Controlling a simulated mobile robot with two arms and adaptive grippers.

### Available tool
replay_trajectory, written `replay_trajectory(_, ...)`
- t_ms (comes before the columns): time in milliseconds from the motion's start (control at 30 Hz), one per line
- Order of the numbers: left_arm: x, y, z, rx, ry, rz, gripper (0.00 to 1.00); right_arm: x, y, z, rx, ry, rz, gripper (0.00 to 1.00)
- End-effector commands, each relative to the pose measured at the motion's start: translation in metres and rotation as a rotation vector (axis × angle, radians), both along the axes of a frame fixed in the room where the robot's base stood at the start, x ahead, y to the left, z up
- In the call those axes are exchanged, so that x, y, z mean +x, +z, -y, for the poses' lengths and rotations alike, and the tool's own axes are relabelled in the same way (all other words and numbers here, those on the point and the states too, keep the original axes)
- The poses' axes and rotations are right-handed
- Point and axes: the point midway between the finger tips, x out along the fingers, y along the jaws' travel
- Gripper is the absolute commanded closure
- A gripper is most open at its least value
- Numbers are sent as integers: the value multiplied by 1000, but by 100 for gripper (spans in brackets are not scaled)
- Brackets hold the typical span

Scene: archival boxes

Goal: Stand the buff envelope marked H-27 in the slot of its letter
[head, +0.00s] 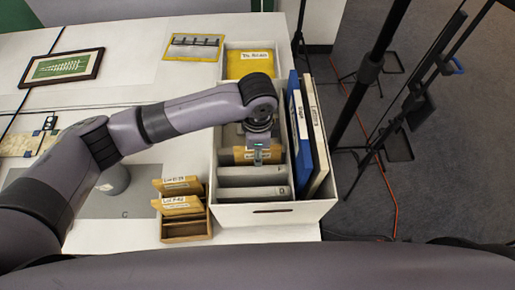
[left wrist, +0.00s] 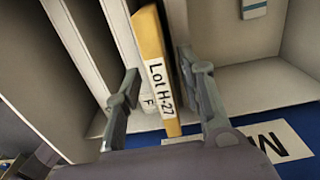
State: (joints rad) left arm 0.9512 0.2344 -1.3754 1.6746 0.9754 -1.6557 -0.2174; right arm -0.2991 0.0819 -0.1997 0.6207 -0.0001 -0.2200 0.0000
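The buff envelope marked Lot H-27 (left wrist: 158,75) stands on edge inside the white box (head: 265,215), as the left wrist view shows. It is beside a pale divider (left wrist: 122,35) whose tab reads F. My left gripper (left wrist: 158,70) is down in the box with its fingers on either side of the envelope; a narrow gap shows on the left side. In the head view the gripper (head: 262,157) partly covers the buff envelope (head: 240,155). My right gripper is not in view.
A wooden rack (head: 186,229) with buff envelopes (head: 182,205) stands left of the box. Blue and white binders (head: 300,130) fill the box's right side; a yellow packet (head: 250,63) lies at its far end. A framed picture (head: 62,67) and a photograph (head: 193,47) lie on the table.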

Motion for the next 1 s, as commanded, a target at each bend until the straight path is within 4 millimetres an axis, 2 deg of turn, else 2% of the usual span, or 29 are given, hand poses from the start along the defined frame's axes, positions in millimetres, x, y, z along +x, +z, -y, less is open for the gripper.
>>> replay_trajectory(167,0,1,0,0,0,0,64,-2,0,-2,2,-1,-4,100)
replay_trajectory(267,0,8,0,-1,0,1,64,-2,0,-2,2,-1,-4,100)
replay_trajectory(367,1,24,1,-2,-1,2,64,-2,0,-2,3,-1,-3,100)
replay_trajectory(700,1,94,1,-2,-2,4,64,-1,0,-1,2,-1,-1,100)
replay_trajectory(1000,0,125,0,0,-1,-1,64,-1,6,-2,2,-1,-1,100)
